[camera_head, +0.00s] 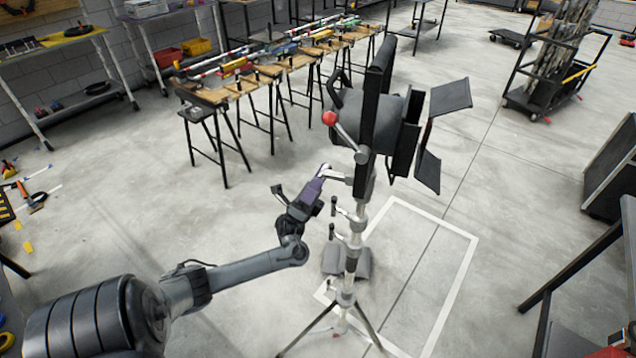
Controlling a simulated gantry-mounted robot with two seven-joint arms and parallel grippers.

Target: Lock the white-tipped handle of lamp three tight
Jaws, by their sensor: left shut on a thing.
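A black lamp (374,112) with open barn doors sits on top of a silver stand (352,255). A red-tipped handle (343,132) sticks out to the upper left of the lamp mount. Below it, a pale handle (336,176), which looks like the white-tipped one, reaches left from the stand head. My left gripper (321,175) comes from the lower left and is shut on the end of this pale handle. The fingers partly hide its tip. My right gripper is not in view. No number shows on the lamp.
Two black-ended handles (333,233) stick out lower on the stand. Sawhorses with tools (245,85) stand behind. A cart (545,95) stands at the upper right.

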